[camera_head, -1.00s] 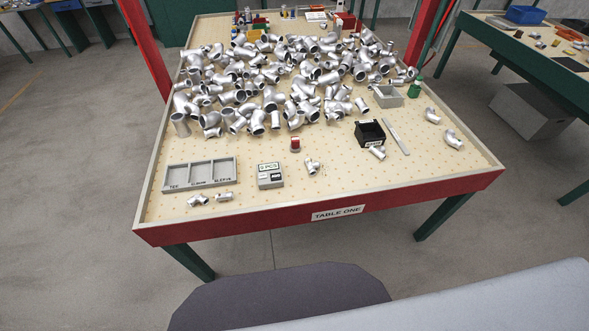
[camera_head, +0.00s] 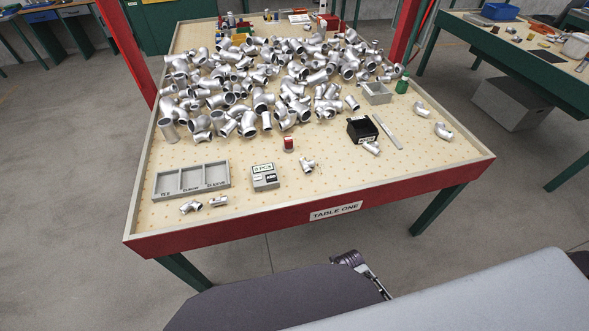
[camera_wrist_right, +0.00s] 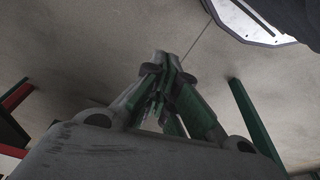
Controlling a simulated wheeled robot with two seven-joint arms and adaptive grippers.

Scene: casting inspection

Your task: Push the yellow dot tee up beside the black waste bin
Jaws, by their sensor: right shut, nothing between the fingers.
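Several small silver pipe fittings lie at the table's front. One tee (camera_head: 308,165) lies alone right of the counter box, and another fitting (camera_head: 371,148) lies against the front of the black waste bin (camera_head: 362,130). Two more fittings (camera_head: 190,207) lie in front of the grey sorting tray. No yellow dot can be made out at this size, so I cannot tell which piece is the yellow dot tee. My right gripper (camera_wrist_right: 163,65) is shut and empty in the wrist view, over bare floor, away from the table. My left gripper is not in view.
A large heap of silver fittings (camera_head: 265,85) covers the middle and back of the table. A grey three-compartment tray (camera_head: 191,180), a counter box (camera_head: 264,177), a red-topped stamp (camera_head: 289,144) and a flat metal strip (camera_head: 387,131) stand around. The front right is mostly clear.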

